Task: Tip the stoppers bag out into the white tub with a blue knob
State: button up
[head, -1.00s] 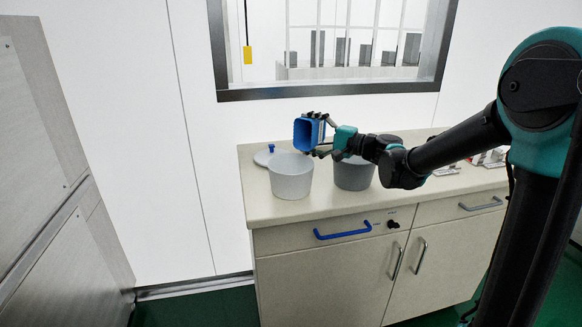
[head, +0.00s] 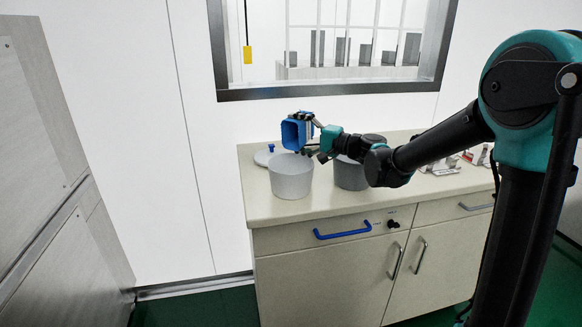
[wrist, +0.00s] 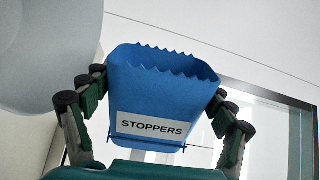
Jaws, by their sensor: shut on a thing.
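No stoppers can be made out. The white tub (head: 291,180) stands open on the counter's left end. Its lid with a blue knob (head: 271,150) lies behind it on the left. The tub's inside bottom is hidden.
A grey tub (head: 350,174) stands just right of the white tub, partly behind my arm. Metal items (head: 440,165) lie further right on the counter (head: 262,207). A window (head: 330,92) is in the wall behind.

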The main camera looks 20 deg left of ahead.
aim_at(301, 140)
jog(key=shift+w+a+f+n, duration=0.1)
jog(key=shift+a+n, duration=0.05)
jog(key=shift+a, duration=0.5)
jog(key=shift+a+f+n, duration=0.1)
jog(key=shift+a+n, duration=0.05)
jog(key=shift+a, duration=0.45)
jog(key=shift+s+d, duration=0.2)
jog(key=shift+d, duration=0.4)
jog(key=shift+w+a, duration=0.25)
jog(key=shift+a, duration=0.35)
jog(key=shift+n, duration=0.8)
jog(key=shift+s+p+v, duration=0.15)
jog(key=shift+p+v, duration=0.05)
jog(key=shift+v, duration=1.45)
jog(key=shift+s+p+v, duration=0.2)
jog(key=shift+v, duration=1.5)
jog(key=shift+s+a+r, duration=0.1)
jog(key=shift+r, duration=0.05)
jog(key=shift+s+a+n, duration=0.15)
jog(key=shift+s+n, duration=0.45)
jog(key=shift+n, duration=0.7)
jog(key=shift+s+a+n, duration=0.15)
jog(key=shift+s+n, duration=0.45)
jog(key=shift+n, duration=0.7)
jog(key=shift+r+b, duration=0.8)
jog(key=shift+r, duration=0.65)
jog(key=shift+f, duration=1.45)
